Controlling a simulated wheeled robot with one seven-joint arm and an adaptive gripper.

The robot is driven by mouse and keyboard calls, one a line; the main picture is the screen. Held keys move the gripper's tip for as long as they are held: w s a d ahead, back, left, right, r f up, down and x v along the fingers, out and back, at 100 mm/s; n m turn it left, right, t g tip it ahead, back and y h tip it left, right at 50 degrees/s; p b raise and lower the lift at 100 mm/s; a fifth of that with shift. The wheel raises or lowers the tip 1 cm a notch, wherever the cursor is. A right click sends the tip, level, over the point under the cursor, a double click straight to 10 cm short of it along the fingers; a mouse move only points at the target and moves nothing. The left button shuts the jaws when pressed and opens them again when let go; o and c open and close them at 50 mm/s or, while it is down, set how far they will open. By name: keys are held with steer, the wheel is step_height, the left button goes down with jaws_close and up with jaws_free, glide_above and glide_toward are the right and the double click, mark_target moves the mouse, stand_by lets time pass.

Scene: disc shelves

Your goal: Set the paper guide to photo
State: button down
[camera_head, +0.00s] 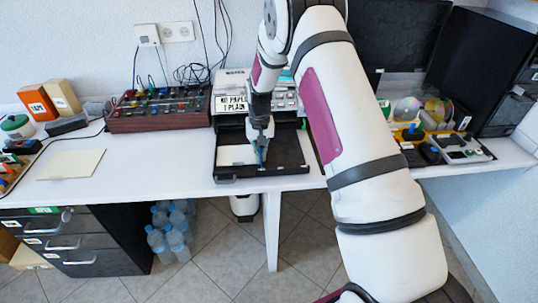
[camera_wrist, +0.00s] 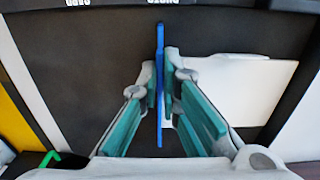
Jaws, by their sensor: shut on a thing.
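The paper guide is a thin blue upright plate (camera_wrist: 160,60) in the wrist view, standing over the dark tray floor (camera_wrist: 90,50). My gripper (camera_wrist: 161,98) is over the tray with its teal-padded fingers on both sides of the blue guide, shut on it. White paper (camera_wrist: 245,90) lies on the tray to the right of the guide. In the head view my gripper (camera_head: 262,148) partly hides the guide.
A dark red rack (camera_head: 160,122) stands left of the printer. A cream sheet (camera_head: 72,164) lies on the left of the desk. Discs (camera_head: 406,108) and small devices are at the right. The desk between sheet and tray is clear.

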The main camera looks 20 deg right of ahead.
steer(key=c, duration=1.8)
jaws_free()
step_height(320, 180, up, 12)
